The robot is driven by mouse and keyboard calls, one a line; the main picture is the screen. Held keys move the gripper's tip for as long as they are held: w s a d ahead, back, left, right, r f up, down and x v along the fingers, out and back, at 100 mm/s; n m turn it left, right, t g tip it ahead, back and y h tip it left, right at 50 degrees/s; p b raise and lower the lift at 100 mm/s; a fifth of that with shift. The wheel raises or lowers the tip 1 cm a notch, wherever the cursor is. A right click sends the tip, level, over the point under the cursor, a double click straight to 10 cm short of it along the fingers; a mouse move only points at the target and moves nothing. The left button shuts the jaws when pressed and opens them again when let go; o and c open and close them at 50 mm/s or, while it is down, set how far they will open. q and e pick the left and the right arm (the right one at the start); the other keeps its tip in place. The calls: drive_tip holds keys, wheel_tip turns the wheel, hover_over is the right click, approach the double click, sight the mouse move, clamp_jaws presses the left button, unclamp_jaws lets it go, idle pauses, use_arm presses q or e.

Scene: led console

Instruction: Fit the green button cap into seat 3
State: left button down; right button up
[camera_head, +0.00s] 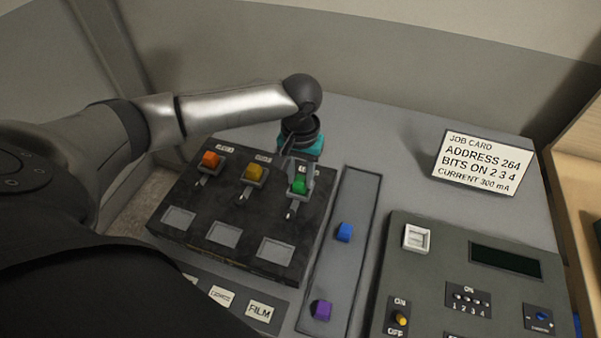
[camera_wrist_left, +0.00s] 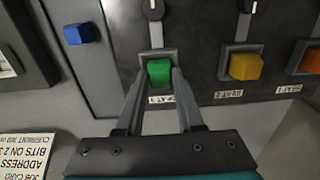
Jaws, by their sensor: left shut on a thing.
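The green button cap (camera_head: 299,186) is at the rightmost upper seat of the dark panel, below a label that is partly covered by my gripper. My left gripper (camera_head: 299,180) reaches down over this seat and is shut on the cap. In the left wrist view the green cap (camera_wrist_left: 159,71) lies between the two fingertips (camera_wrist_left: 160,78), in line with the seat's grey frame (camera_wrist_left: 150,56). I cannot tell how deep the cap sits. My right gripper is not in view.
An orange cap (camera_head: 210,159) and a yellow cap (camera_head: 254,173) sit in the neighbouring seats. A blue cap (camera_head: 344,232) and a purple cap (camera_head: 321,309) are on the grey strip to the right. A job card (camera_head: 482,162) stands behind the control console (camera_head: 455,240).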

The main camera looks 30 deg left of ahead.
use_arm(q)
drive_tip(key=shift+f, duration=0.2)
drive_tip(key=shift+c, duration=2.3)
unclamp_jaws()
drive_tip(key=shift+r, duration=0.1)
wheel_tip(320, 180, up, 15)
drive_tip(key=p, duration=0.1)
drive_tip(key=shift+p, duration=0.35)
